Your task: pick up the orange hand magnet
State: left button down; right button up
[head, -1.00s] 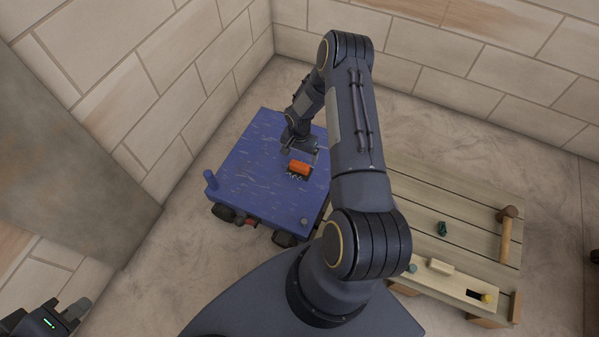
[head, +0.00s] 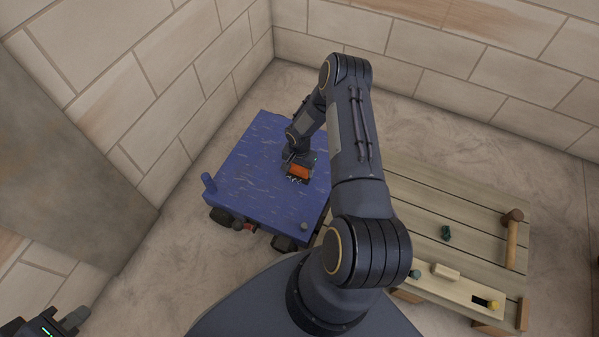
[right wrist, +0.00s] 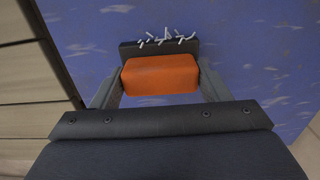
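The orange hand magnet (right wrist: 160,76) is a block with a dark bar along its far side, lying at the blue cart top. Several small white pieces (right wrist: 165,38) lie along that bar. It also shows in the head view (head: 299,171). My right gripper (right wrist: 160,75) reaches down over it, one finger on each side of the orange block. The fingers are very close to its sides; whether they press on it is unclear. My left gripper (head: 72,318) is partly cut off at the lower left corner, far from the magnet.
The blue cart (head: 250,165) has a post at its left corner and a small knob at its front right. A slatted wooden table (head: 470,215) to the right holds a mallet (head: 511,240), a green piece (head: 446,233) and a slotted board. Brick walls stand behind and left.

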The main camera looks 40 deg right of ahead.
aim_at(299, 169)
jog(key=c, duration=0.7)
jog(key=shift+r, duration=0.15)
jog(key=shift+r, duration=0.25)
jog(key=r+p, duration=0.2)
jog(key=r, duration=0.1)
jog(key=shift+s+a+r, duration=0.1)
jog(key=shift+a+r, duration=0.1)
jog(key=shift+r, duration=0.05)
jog(key=s+a+r+p, duration=0.4)
jog(key=s+a+r, duration=0.4)
jog(key=s+a, duration=0.1)
jog(key=shift+a+r+p, duration=0.35)
jog(key=shift+a, duration=0.15)
